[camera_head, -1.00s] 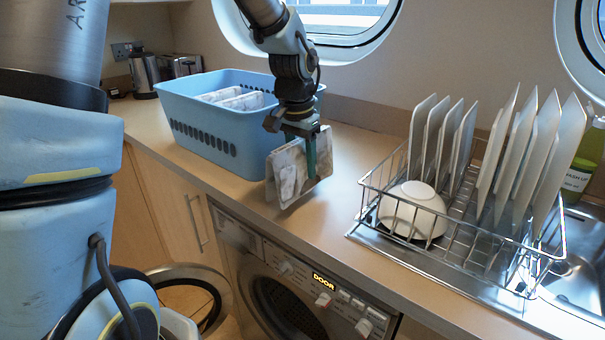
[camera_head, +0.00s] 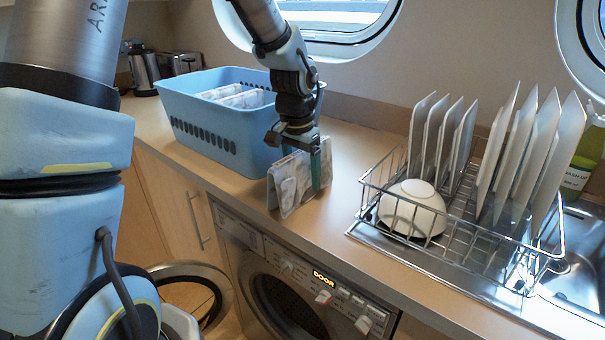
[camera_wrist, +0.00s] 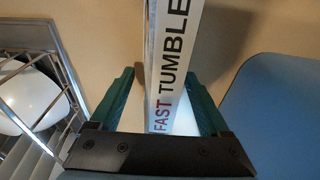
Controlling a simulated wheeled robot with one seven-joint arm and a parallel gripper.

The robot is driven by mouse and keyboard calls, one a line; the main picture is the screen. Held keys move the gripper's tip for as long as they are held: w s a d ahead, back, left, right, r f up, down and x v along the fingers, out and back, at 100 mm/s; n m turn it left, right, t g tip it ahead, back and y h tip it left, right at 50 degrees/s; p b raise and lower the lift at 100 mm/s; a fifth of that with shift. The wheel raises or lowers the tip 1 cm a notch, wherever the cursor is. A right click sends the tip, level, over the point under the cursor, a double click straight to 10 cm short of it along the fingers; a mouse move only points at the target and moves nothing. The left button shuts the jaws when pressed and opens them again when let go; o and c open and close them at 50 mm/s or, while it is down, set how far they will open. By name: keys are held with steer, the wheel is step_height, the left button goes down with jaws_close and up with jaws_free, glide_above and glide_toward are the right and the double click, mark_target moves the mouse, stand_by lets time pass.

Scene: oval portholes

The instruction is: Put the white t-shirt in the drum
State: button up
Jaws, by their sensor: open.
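A folded white, grey-marbled piece (camera_head: 289,186), which may be the white t-shirt, stands tent-like on the counter in front of the basket. Its edge in the wrist view (camera_wrist: 172,60) reads "FAST TUMBLE". My gripper (camera_head: 318,180) points down over it. The green fingers (camera_wrist: 160,90) are open, one on each side of it; whether they touch it I cannot tell. The drum (camera_head: 288,305) is in the washing machine below the counter, its round opening partly cut off by the frame. The round door (camera_head: 222,288) hangs open to the left.
A blue basket (camera_head: 207,147) behind my gripper holds more folded white pieces (camera_head: 240,98); it also shows in the wrist view (camera_wrist: 275,110). A wire dish rack (camera_head: 455,262) with plates and a bowl (camera_head: 412,208) stands right. Bare counter (camera_head: 345,150) lies between.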

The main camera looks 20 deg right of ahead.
mark_target(299, 153)
steer(key=r, duration=0.4)
steer(key=r+b, duration=0.1)
steer(key=r, duration=0.3)
steer(key=a+r, duration=0.1)
steer(key=r, duration=0.2)
steer(key=shift+s+r, duration=0.3)
steer(key=shift+r, duration=0.1)
steer(key=shift+a+r, duration=0.1)
steer(key=shift+r, duration=0.1)
steer(key=shift+s, duration=0.1)
